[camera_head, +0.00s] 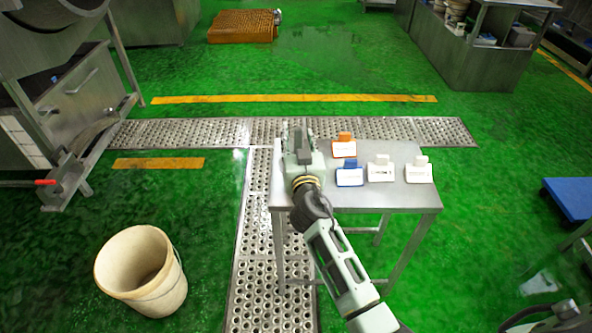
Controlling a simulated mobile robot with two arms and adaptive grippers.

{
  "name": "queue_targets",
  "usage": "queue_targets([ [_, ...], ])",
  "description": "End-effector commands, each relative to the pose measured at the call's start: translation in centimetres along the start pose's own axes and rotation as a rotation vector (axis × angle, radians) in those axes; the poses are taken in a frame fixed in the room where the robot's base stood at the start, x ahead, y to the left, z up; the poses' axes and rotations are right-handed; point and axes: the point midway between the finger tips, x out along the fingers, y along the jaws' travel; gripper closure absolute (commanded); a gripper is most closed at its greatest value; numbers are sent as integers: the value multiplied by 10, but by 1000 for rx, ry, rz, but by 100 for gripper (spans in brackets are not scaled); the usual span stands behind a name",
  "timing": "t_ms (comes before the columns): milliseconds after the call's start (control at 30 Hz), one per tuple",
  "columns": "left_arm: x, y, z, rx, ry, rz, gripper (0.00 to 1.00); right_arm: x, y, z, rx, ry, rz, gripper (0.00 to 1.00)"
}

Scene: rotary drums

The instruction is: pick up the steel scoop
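My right gripper (298,132) is over the left end of a small steel table (400,199), pointing away from me. Its fingers are seen from behind and above, so I cannot tell whether they are open or shut. I cannot make out a steel scoop; the gripper hides the part of the table top beneath it. My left gripper is not in view.
To the right of the gripper, an orange item (344,146), a blue item (349,174) and two white ones (381,169) (418,171) stand on the table. A cream bucket (143,272) stands on the green floor at lower left. Steel machinery (75,100) is at the left.

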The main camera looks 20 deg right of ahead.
Motion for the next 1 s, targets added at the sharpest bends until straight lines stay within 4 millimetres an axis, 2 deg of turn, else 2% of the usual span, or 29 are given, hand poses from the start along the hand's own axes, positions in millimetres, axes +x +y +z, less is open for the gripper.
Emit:
queue_targets([
  [67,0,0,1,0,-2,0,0,0,0,0,0,0,0,67],
  [433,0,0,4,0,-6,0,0,0,0,0,0,0,0,100],
  [1000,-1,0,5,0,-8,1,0,0,0,-3,0,2,0,100],
])
